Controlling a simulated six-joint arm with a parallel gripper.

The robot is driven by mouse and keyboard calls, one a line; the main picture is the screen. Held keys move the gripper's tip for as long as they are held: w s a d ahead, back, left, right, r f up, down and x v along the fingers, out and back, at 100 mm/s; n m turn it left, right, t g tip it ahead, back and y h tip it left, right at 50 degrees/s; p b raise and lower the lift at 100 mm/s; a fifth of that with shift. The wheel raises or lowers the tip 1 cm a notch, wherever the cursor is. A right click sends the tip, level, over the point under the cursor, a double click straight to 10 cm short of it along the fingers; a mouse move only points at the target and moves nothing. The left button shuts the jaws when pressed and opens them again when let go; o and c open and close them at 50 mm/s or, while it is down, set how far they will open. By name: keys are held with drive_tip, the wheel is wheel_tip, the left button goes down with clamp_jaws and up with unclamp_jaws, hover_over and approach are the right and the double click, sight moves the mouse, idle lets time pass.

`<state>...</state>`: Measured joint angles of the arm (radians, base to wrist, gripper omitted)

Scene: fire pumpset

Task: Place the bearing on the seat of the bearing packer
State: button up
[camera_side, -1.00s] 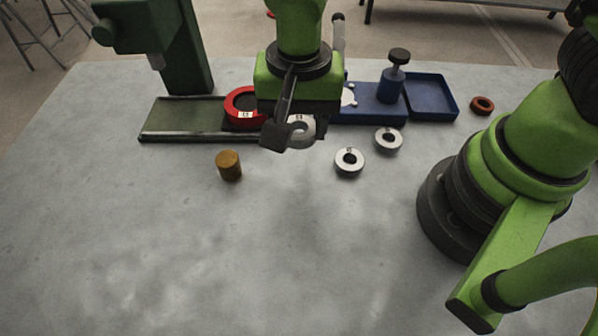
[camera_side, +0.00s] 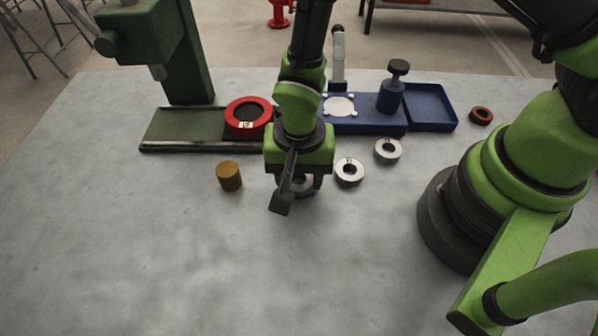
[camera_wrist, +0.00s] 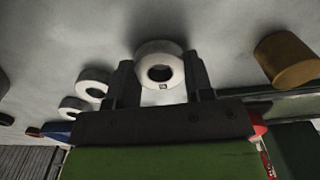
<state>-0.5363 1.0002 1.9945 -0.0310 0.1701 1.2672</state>
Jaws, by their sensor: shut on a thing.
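A pale metal ring-shaped bearing (camera_wrist: 160,66) sits between the two fingers of my gripper (camera_wrist: 160,84) in the wrist view. My gripper (camera_side: 296,190) is shut on it, and in the side view the bearing (camera_side: 304,186) shows only partly behind a finger. It is low over the grey table, and I cannot tell whether it touches the top. The blue bearing packer (camera_side: 368,124) stands behind and to the right. Its round white seat (camera_side: 340,106) is bare, with a blue plunger (camera_side: 391,95) with a dark knob beside it.
Two similar rings (camera_side: 349,171) (camera_side: 388,150) lie just right of my gripper. A brass-coloured cylinder (camera_side: 229,176) stands to the left. Behind are a green press (camera_side: 185,55) and a red ring (camera_side: 235,108) on its base. The table's front is clear.

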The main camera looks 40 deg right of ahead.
drive_tip(key=shift+f, duration=0.3)
drive_tip(key=o, duration=1)
drive_tip(key=shift+c, duration=0.2)
drive_tip(key=d+r+t+y, duration=0.1)
drive_tip(key=d+r+t, duration=0.15)
drive_tip(key=r, duration=1.65)
drive_tip(key=s+d+r+n+t+y, duration=0.1)
drive_tip(key=s+d+r+n+t, duration=0.3)
drive_tip(key=s+d+r, duration=0.5)
wheel_tip(320, 180, up, 3)
drive_tip(key=shift+s+f+n, duration=0.1)
drive_tip(key=shift+s+n, duration=0.1)
drive_tip(key=shift+n, duration=0.1)
drive_tip(key=shift+o, duration=0.4)
drive_tip(key=shift+s+d+t, duration=0.15)
drive_tip(key=shift+s+t, duration=0.2)
